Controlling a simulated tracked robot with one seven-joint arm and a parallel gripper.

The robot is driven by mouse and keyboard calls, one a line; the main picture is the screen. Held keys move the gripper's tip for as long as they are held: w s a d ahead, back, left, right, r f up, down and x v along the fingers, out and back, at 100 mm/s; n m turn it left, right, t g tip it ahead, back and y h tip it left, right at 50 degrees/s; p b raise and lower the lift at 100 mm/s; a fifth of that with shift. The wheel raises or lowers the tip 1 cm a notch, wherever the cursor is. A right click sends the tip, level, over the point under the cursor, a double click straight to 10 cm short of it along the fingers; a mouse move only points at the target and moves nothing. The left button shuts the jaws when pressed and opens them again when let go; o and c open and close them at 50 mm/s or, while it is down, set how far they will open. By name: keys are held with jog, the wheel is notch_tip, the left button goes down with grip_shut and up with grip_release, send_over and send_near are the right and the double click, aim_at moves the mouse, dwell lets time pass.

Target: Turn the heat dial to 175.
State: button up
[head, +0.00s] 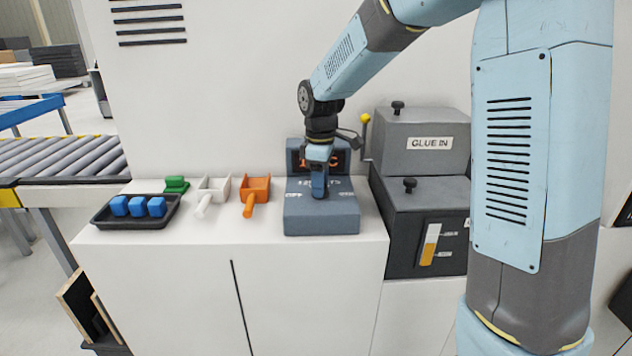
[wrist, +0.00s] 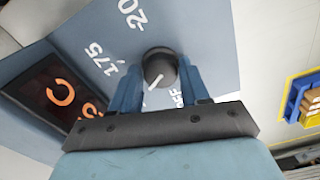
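The heat dial (wrist: 160,66) is a dark round knob with a white pointer line, on the sloping blue-grey face of a control box (head: 322,217). In the wrist view the pointer aims to the lower left, between the 175 mark and the partly covered OFF mark. The 175 mark (wrist: 102,60) is left of the knob, with a 20-something mark above it. My gripper (head: 319,187) points down at the box, its blue fingers on either side of the dial and seemingly closed against it. An orange-lit display (wrist: 62,93) is partly covered by my gripper. The dial is hidden in the head view.
The dark GLUE IN unit (head: 425,140) stands close on the right. The white counter front is clear.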

jog(key=c, duration=0.6)
jog(key=shift+a+r, duration=0.1)
jog(key=shift+a, duration=0.2)
jog(key=shift+c, duration=0.2)
jog(key=shift+d, duration=0.2)
jog(key=m, duration=0.4)
jog(key=shift+d+m, duration=0.15)
jog(key=shift+m, duration=0.25)
jog(key=m, duration=0.3)
jog(key=shift+m, duration=0.3)
jog(key=shift+f+m, duration=0.2)
jog(key=shift+m, duration=1.4)
